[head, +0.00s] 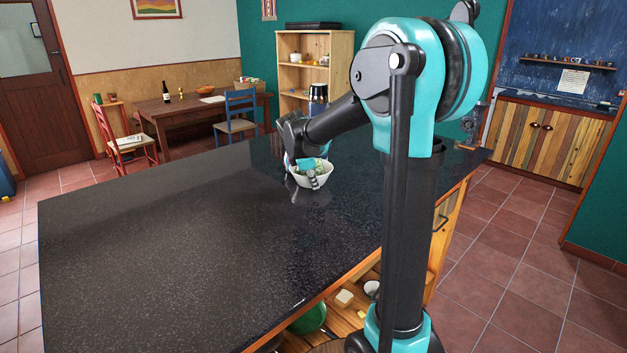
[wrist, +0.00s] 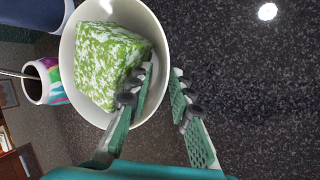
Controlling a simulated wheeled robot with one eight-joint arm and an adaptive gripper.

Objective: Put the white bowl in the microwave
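The white bowl (head: 299,181) stands on the dark speckled countertop (head: 170,240), near its far right part in the head view. In the wrist view the bowl (wrist: 147,28) holds a green and white mottled block (wrist: 108,62). My gripper (wrist: 163,74) is at the bowl's rim, with one finger inside the bowl and the other just outside it. The fingers are apart, with a gap visible between the inner finger and the rim. In the head view my gripper (head: 313,174) partly hides the bowl. No microwave shows in either view.
A multicoloured cup (wrist: 46,82) stands close beside the bowl, and a blue item (wrist: 30,13) is near it. The countertop's left and near parts are clear. A wooden table (head: 180,108) with chairs and a shelf unit (head: 290,75) stand behind.

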